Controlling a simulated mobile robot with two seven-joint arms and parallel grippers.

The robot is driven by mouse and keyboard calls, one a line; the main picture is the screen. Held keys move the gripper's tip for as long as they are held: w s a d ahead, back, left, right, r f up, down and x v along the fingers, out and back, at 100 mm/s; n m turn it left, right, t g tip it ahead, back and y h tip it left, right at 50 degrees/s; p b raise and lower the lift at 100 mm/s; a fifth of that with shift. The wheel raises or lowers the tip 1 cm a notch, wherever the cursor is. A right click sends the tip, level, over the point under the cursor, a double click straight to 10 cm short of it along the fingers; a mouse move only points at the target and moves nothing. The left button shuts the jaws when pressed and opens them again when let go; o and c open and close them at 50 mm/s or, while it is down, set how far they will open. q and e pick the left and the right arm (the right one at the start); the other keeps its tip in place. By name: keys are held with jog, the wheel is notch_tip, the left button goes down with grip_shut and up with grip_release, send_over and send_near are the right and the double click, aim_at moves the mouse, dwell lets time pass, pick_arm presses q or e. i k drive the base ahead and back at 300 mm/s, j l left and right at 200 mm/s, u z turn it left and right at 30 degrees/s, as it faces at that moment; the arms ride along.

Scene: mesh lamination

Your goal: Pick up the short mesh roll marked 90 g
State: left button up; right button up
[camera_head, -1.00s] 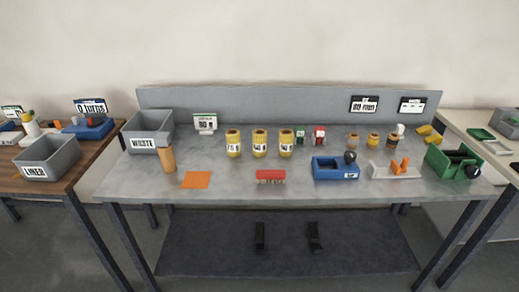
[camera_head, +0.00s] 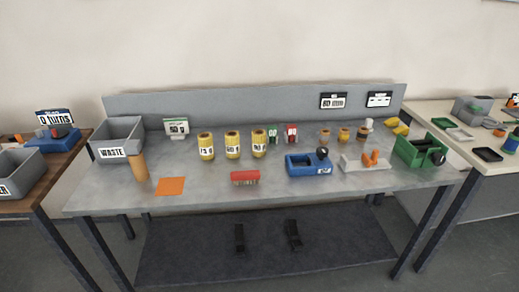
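Three yellow rolls with white labels stand upright at the middle of the grey table: a left one (camera_head: 206,146), a middle one (camera_head: 232,145) and a right one (camera_head: 259,143). Their label print is too small to read surely, so I cannot tell which is marked 90 g. Shorter orange-yellow rolls stand farther right: one (camera_head: 325,136), another (camera_head: 344,135) and a third (camera_head: 362,133), which has a pale object close by. No weight mark is readable on these either. Neither of my grippers is in view.
The grey table (camera_head: 210,187) holds a WASTE bin (camera_head: 119,151), an orange sheet (camera_head: 170,186), a red-topped block (camera_head: 245,177), a blue device (camera_head: 309,168) and a green box (camera_head: 411,154). A brown table stands left, a pale one right. Two dark objects lie on the lower shelf.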

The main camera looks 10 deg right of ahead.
aim_at(258, 135)
jog(key=l+u, duration=0.1)
jog(key=u, duration=0.45)
jog(key=i+l+u, duration=0.1)
jog(key=l+u, duration=0.2)
jog(key=l, duration=0.15)
jog(key=l+u, duration=0.25)
jog(key=l, duration=0.2)
